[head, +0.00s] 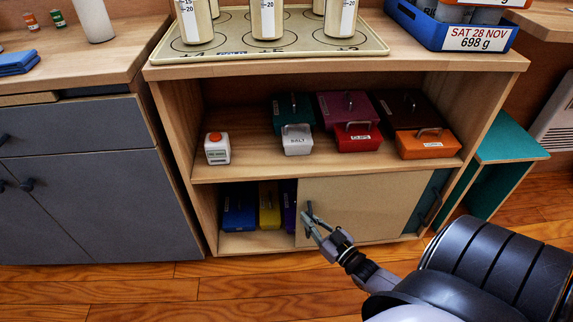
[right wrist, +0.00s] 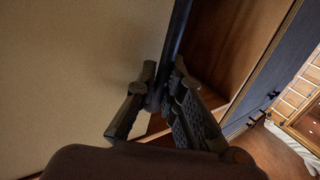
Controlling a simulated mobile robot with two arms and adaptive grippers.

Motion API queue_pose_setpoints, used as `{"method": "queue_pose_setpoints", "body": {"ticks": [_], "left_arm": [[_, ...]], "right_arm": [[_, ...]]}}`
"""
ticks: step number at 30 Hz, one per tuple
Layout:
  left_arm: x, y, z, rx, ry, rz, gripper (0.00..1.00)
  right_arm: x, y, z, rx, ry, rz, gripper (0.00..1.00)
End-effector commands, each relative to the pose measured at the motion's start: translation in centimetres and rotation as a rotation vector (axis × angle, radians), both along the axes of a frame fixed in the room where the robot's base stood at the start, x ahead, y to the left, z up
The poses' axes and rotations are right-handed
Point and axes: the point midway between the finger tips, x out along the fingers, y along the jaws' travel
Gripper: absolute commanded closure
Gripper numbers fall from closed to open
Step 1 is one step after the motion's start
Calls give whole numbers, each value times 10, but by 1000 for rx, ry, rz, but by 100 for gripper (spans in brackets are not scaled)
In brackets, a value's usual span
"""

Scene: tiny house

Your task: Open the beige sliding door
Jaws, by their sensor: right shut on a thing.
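The beige sliding door (head: 368,203) covers the middle of the cabinet's lower compartment. A dark upright bar handle (head: 309,210) is at its left edge. My right gripper (head: 312,226) is shut on this handle. In the right wrist view, the dark handle bar (right wrist: 177,45) runs between the fingers of the right gripper (right wrist: 165,88), with the beige door (right wrist: 75,75) to the left. Left of the door, the compartment is open and shows a blue box (head: 239,210), a yellow box (head: 269,206) and a purple one (head: 289,205). My left gripper is not in view.
A teal panel (head: 424,206) with a dark handle is right of the beige door. The shelf above holds several lidded boxes and a white box (head: 217,149). Grey drawers (head: 85,170) stand left, a teal stool (head: 508,147) right. The wooden floor (head: 230,285) in front is clear.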

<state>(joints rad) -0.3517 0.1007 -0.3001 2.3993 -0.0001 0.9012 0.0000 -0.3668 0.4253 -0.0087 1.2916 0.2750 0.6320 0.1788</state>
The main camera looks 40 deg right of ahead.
Motion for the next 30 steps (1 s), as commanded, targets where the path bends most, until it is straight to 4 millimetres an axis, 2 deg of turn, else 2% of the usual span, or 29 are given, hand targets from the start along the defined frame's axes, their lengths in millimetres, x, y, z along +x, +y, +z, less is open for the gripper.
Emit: {"method": "queue_pose_setpoints", "body": {"ticks": [6, 19, 20, 23, 30], "left_arm": [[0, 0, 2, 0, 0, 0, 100], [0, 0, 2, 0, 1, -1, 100], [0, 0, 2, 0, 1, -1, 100], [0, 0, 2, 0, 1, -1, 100], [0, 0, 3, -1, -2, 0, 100]], "right_arm": [[-13, -17, 0, -1, 0, 1, 100], [-16, -23, -1, 0, 2, -4, 100], [-16, -23, -1, 0, 2, -4, 90], [-16, -23, -2, 0, 3, -4, 83], [-15, -22, -1, 0, 1, -2, 82]]}}
